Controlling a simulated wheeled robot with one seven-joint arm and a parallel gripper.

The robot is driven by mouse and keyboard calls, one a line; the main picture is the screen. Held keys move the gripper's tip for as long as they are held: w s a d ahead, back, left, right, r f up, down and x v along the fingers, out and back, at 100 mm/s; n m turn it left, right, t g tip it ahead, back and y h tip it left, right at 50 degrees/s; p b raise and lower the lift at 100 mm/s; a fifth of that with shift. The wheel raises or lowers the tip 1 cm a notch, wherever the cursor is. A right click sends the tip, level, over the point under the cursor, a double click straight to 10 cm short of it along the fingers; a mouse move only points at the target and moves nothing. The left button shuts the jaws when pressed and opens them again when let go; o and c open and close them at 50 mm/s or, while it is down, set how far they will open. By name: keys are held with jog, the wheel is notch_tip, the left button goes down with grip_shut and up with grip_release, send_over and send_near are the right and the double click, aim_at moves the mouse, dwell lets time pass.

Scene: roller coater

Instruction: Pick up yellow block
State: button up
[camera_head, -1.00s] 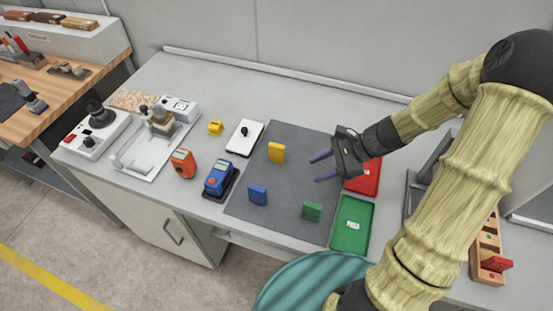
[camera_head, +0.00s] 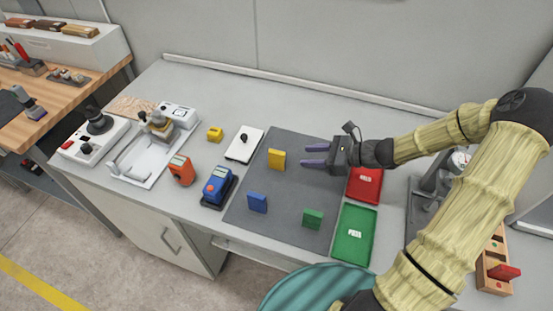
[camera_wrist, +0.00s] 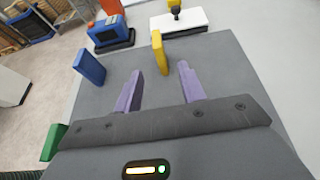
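The yellow block (camera_head: 276,159) stands upright on the dark grey mat (camera_head: 290,210), near its back left part. My gripper (camera_head: 315,154) is open and empty, to the right of the yellow block, its purple fingers pointing left toward it. In the wrist view the yellow block (camera_wrist: 160,52) stands ahead of the two fingers (camera_wrist: 163,80), roughly between their lines and apart from the tips. Nothing hides the block in the head view.
A blue block (camera_head: 257,203) and a green block (camera_head: 313,218) stand on the mat's front part. A red tray (camera_head: 365,184) and a green tray (camera_head: 355,234) lie at right. A white plate (camera_head: 244,144) and a blue device (camera_head: 217,186) stand to the left.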

send_near(269, 156)
jog(key=w+a+f, duration=0.2)
jog(key=a+f, duration=0.1)
jog(key=shift+a+p, duration=0.15)
jog(key=shift+p, duration=0.2)
jog(key=shift+w+a, duration=0.1)
jog(key=shift+a, duration=0.2)
jog(key=x, duration=0.2)
jog(key=p+x, duration=0.1)
jog(key=x, duration=0.1)
jog(key=shift+w+a+r, duration=0.1)
jog(key=shift+a, duration=0.3)
jog(key=shift+c, duration=0.2)
grip_shut()
